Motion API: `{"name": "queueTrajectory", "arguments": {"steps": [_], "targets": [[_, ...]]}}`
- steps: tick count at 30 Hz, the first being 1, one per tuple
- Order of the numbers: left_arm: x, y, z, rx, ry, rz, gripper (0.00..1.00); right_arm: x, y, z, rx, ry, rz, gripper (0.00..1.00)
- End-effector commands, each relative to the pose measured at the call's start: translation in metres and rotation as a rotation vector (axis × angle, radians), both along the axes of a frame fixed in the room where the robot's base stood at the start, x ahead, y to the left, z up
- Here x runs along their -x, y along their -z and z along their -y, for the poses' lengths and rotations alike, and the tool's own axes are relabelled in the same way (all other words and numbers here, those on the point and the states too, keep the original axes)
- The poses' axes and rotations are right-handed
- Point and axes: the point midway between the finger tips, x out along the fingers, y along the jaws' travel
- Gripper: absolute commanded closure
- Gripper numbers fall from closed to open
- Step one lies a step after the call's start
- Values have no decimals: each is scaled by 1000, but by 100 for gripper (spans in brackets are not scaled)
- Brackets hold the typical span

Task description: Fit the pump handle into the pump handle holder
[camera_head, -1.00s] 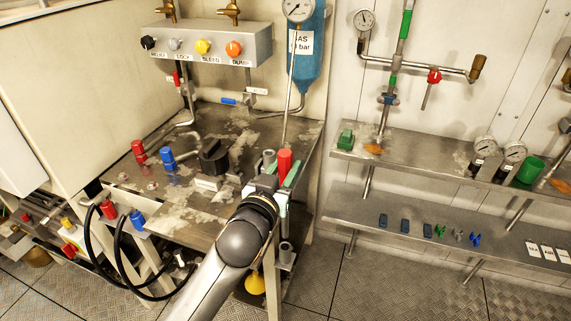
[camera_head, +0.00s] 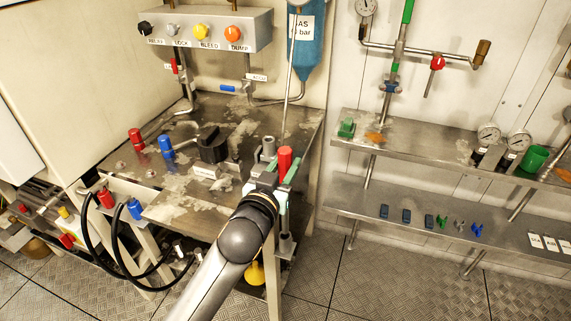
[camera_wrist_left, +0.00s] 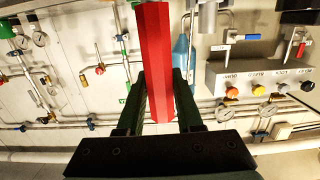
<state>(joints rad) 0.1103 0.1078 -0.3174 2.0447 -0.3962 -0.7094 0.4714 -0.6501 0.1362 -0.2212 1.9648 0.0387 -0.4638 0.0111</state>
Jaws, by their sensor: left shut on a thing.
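The pump handle looks to be the red bar (camera_head: 285,160) in my left gripper, standing upright at the table's right edge. It also shows in the left wrist view (camera_wrist_left: 154,45), running between the fingers. My left gripper (camera_head: 279,180) is shut on it, with greenish fingers either side. A grey cylinder (camera_head: 268,146) stands just left of the red bar; it may be the pump handle holder, but I cannot tell for sure. A grey part also shows at the top of the left wrist view (camera_wrist_left: 208,16). The bar's lower end is hidden by my arm. My right gripper is not in view.
The metal table (camera_head: 185,213) carries a black block (camera_head: 212,145), a red valve (camera_head: 136,139) and a blue valve (camera_head: 166,148). A control box (camera_head: 205,30) with coloured knobs is behind. Shelves (camera_head: 440,150) with gauges are at right. Open floor lies in front of the shelves.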

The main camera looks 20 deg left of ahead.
Motion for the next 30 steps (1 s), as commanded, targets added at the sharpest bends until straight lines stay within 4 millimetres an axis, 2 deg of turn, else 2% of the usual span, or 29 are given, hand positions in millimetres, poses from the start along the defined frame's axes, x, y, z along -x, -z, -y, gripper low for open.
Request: {"name": "queueTrajectory", "arguments": {"steps": [30], "targets": [[0, -1, 0, 1, 0, 2, 100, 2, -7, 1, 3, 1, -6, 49]]}}
